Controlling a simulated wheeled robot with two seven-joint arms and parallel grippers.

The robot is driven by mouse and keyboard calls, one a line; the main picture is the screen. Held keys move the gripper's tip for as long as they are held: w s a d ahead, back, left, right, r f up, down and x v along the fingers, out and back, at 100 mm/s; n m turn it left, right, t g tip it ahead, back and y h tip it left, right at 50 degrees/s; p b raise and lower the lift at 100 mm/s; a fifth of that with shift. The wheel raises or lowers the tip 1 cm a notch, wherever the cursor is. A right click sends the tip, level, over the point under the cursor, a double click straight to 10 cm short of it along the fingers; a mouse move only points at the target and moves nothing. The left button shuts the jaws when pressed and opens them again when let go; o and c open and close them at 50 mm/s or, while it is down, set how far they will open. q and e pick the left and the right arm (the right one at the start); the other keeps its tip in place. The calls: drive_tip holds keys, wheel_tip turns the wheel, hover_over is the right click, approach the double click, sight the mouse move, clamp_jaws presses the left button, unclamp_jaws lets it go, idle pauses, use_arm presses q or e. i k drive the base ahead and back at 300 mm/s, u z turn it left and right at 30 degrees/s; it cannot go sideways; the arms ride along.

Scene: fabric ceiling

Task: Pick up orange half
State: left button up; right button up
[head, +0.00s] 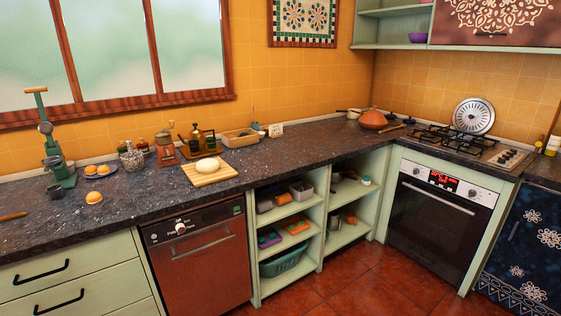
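An orange half (94,197) sits on the dark stone counter (150,195) at the left, near the front edge. Just behind it, a small plate (111,175) holds two more orange pieces (103,169), which look like halves. They are too small to tell which way the cut faces lie. Neither of my grippers shows in the head view.
A green press-like juicer (60,165) stands left of the oranges, with a dark cup (55,192) before it. A cutting board (222,177) with pale dough (207,164), jars and bottles stand to the right. The counter's front strip is mostly clear.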

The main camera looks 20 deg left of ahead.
sight(94, 198)
drive_tip(key=u, duration=0.9)
drive_tip(key=i, duration=1.55)
drive_tip(key=u, duration=0.6)
